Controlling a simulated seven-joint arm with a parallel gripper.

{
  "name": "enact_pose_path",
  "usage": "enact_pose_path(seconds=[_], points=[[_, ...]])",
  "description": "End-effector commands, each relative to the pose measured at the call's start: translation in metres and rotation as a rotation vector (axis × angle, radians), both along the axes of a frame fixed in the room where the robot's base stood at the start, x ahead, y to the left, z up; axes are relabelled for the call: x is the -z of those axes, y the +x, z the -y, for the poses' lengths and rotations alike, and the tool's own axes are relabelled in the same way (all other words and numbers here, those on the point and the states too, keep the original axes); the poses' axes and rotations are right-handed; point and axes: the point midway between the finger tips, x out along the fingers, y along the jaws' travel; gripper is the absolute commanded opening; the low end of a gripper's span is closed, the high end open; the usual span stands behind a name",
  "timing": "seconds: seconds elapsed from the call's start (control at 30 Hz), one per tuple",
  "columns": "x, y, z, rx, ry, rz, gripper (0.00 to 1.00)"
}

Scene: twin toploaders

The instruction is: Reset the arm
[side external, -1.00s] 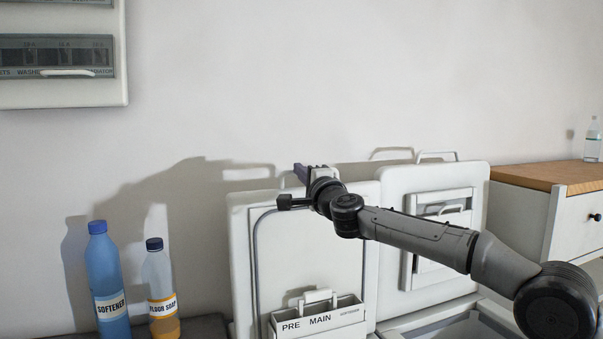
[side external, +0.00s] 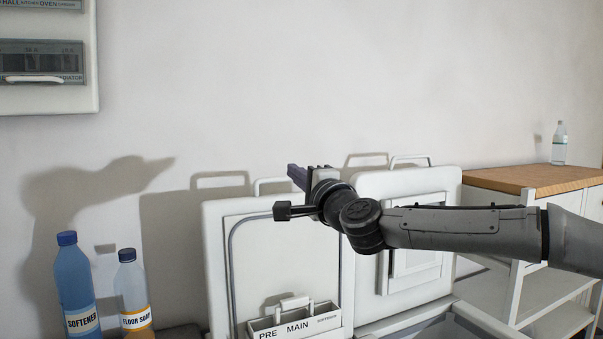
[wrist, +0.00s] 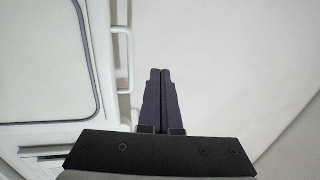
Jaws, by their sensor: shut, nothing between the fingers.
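My gripper (side external: 297,177) is raised in front of the open lids of the two toploaders in the side external view. In the wrist view its two dark fingers (wrist: 160,98) lie side by side, shut and empty, with pale wall beyond them. The left toploader's lid (side external: 285,260) stands upright, with a detergent drawer marked PRE and MAIN (side external: 294,325) at its lower part. The right toploader's lid (side external: 440,185) also stands upright, partly hidden behind my arm.
A blue softener bottle (side external: 73,280) and a floor soap bottle (side external: 131,290) stand at the lower left. A wooden-topped cabinet (side external: 520,180) with a clear bottle (side external: 559,148) is at the right. A panel box (side external: 45,60) hangs on the wall at upper left.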

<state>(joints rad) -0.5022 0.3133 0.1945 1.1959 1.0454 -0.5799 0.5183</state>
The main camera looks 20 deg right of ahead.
Motion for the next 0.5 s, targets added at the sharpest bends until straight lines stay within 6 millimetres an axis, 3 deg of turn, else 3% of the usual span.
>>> enact_pose_path(seconds=[0.2, 0.5], points=[[-0.005, -0.021, 0.0, 0.0, 0.0, -0.001, 0.0], [-0.006, -0.024, 0.0, 0.001, 0.0, -0.001, 0.0]])
